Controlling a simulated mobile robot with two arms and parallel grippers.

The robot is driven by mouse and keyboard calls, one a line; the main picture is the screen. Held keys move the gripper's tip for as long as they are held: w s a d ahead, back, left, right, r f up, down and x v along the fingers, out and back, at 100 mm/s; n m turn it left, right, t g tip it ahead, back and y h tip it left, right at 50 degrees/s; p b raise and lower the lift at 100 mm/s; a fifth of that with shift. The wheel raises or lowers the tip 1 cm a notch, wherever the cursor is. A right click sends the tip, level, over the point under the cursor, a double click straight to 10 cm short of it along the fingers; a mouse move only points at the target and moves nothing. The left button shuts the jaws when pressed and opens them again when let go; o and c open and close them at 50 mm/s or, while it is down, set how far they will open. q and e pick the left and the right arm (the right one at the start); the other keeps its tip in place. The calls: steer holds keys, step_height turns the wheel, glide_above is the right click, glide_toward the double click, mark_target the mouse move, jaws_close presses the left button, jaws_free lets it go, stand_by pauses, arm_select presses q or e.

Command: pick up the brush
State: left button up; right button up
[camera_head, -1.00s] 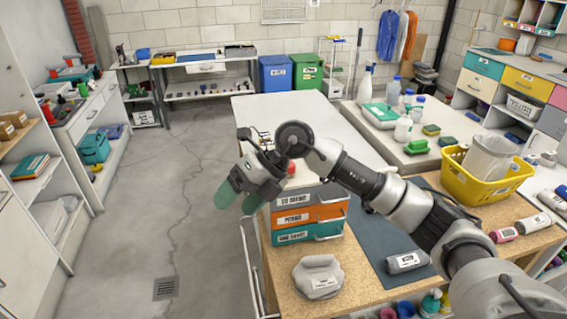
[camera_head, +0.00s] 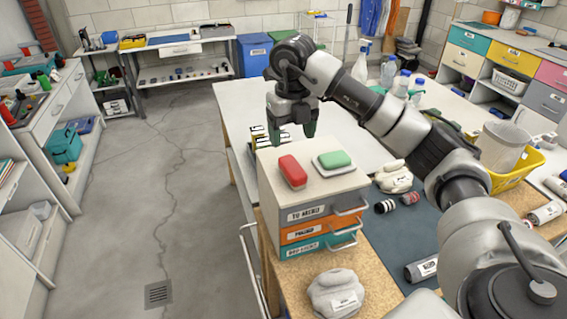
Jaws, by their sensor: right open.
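On top of the small drawer box (camera_head: 305,213) lie a red rounded block (camera_head: 292,171) and a green block with a white lower part (camera_head: 334,160). I cannot tell for sure which of the two is the brush; their undersides are hidden. My right gripper (camera_head: 292,132) is behind and above these blocks, its green-tipped fingers pointing down. It is open, with nothing seen between the fingers, and apart from both blocks. My left gripper is not in view.
The box has grey, orange and teal drawers with handles. A light cloth-like bundle (camera_head: 335,293) lies in front of it. Striped rolls, a grey bottle (camera_head: 420,269) and a yellow basket (camera_head: 517,170) are to the right. The white table (camera_head: 235,115) behind has free room.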

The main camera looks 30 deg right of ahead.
mark_target(293, 167)
steer(key=f, duration=0.1)
steer(key=s+f, duration=0.1)
steer(key=f, duration=0.1)
steer(key=shift+s+f+p, duration=0.1)
steer(key=shift+f+p, duration=0.2)
steer(key=shift+w+f, duration=0.2)
steer(key=shift+f, duration=0.4)
steer(key=f+p, duration=0.1)
steer(key=f, duration=0.1)
steer(key=s+f+p, duration=0.1)
steer(key=f, duration=0.1)
steer(key=shift+a+f, duration=0.15)
steer(key=shift+w+f, duration=0.2)
steer(key=shift+f, duration=0.05)
steer(key=c, duration=1)
steer(key=shift+r, duration=0.1)
